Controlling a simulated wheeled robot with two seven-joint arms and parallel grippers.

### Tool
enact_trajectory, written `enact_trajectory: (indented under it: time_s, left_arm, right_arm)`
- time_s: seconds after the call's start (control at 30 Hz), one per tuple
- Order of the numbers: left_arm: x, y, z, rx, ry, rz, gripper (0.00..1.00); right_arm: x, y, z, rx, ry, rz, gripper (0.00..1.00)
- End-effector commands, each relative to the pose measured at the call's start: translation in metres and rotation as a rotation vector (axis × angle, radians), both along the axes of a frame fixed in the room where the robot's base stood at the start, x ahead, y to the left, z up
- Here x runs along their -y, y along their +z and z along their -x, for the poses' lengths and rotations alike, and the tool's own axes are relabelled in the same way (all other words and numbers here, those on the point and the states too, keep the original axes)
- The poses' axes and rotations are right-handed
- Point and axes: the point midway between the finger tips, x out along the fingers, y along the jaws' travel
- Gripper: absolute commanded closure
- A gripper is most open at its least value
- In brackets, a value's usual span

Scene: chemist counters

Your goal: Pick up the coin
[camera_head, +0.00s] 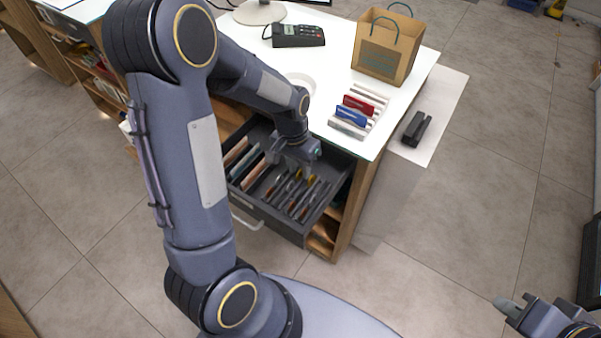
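An open dark cash drawer (273,218) sticks out from under the white counter, with banknotes in its left part and narrow slots in its right part. Small gold-coloured coins (311,178) show in the slots near the drawer's back, partly hidden by my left gripper. My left gripper (292,164) points down just above these coins. Its fingers look spread, and I see nothing held between them. Whether it touches a coin is too small to tell. My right gripper (510,306) is at the lower right, far from the drawer and partly cut off by the frame edge.
On the white counter (335,65) are a card terminal (298,36), a paper bag (385,52), and a rack with red and blue packs (352,117). A black object (416,128) lies on the lower side ledge. Floor in front is clear.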

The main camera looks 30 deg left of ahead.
Motion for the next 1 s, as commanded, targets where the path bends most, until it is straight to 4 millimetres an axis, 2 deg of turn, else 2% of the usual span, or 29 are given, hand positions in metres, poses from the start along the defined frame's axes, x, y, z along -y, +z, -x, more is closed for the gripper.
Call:
enact_trajectory:
  time_s: [0.07,0.3,0.77,0.87,1.0]
  left_arm:
    - [0.000,0.000,0.000,0.000,0.000,0.000,0.71]
    - [0.000,0.000,0.000,0.000,0.000,0.000,1.00]
    - [0.000,0.002,0.000,0.001,0.000,0.000,1.00]
    - [0.000,0.006,-0.001,0.003,-0.001,0.000,1.00]
    - [0.000,0.021,-0.002,0.005,-0.001,-0.001,1.00]
  right_arm:
    - [0.000,0.000,0.000,0.000,0.000,0.000,1.00]
    - [0.000,0.000,0.000,0.000,0.000,0.000,1.00]
    - [0.000,0.000,0.000,0.000,0.000,0.000,1.00]
    - [0.000,0.000,0.000,0.000,0.000,0.000,1.00]
    - [0.000,0.000,0.000,0.000,0.000,0.000,1.00]
